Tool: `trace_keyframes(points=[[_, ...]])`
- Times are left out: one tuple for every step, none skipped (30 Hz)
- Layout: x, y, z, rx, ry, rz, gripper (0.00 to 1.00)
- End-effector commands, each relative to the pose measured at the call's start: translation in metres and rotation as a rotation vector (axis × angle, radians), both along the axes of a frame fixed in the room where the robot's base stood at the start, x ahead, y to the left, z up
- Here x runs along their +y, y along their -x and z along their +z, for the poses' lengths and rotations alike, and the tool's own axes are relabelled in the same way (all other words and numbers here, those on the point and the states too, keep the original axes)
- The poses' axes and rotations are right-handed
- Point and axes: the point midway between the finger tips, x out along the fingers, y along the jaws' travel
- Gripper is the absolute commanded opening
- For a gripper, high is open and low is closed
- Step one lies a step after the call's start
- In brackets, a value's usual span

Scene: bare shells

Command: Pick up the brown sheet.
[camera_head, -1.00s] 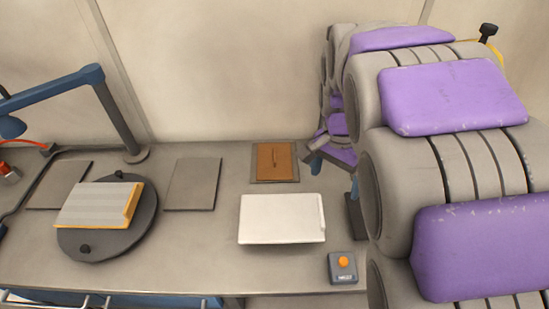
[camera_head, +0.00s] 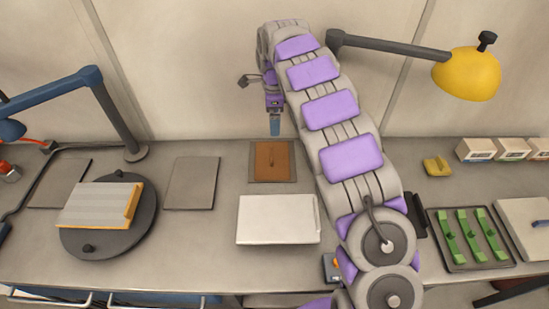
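The brown sheet (camera_head: 265,166) lies flat on a dark grey mat (camera_head: 290,178) near the back of the table, in the middle of the head view. It has a small upright handle or mark at its centre. My gripper (camera_head: 275,124) hangs pointing down just above and behind the brown sheet, apart from it as far as I can see. Its bluish finger shows edge-on, so I cannot tell whether it is open or shut. Nothing is visible in it.
A white box (camera_head: 277,222) lies in front of the sheet. A grey mat (camera_head: 192,183) and a turntable (camera_head: 85,244) with a striped block lie left. A tray (camera_head: 462,267) with green pieces and a yellow lamp (camera_head: 468,74) are right. Bare table lies between the mats.

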Motion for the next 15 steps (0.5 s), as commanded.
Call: trace_keyframes(points=[[0.003,-0.001,-0.003,0.001,-0.001,-0.001,1.0],[0.004,-0.001,-0.005,0.0,0.0,-0.003,1.0],[0.005,-0.001,-0.008,0.0,0.0,-0.004,1.0],[0.004,-0.001,-0.011,0.0,0.0,-0.005,1.0],[0.004,-0.001,-0.014,0.0,-0.001,-0.005,1.0],[0.002,-0.001,-0.02,0.0,-0.001,-0.005,1.0],[0.002,-0.001,-0.024,0.001,-0.002,-0.005,1.0],[0.001,-0.001,-0.029,0.002,-0.002,-0.005,1.0],[0.001,-0.001,-0.036,0.003,-0.003,-0.005,1.0],[0.0,-0.001,-0.042,0.003,-0.005,-0.005,1.0],[-0.001,-0.002,-0.048,0.002,-0.005,-0.005,1.0],[-0.003,-0.002,-0.056,0.001,-0.006,-0.006,1.0],[-0.003,-0.002,-0.062,0.001,-0.006,-0.006,1.0],[-0.004,-0.002,-0.069,0.002,-0.006,-0.005,1.0],[-0.004,-0.001,-0.077,0.004,-0.006,-0.005,1.0]])
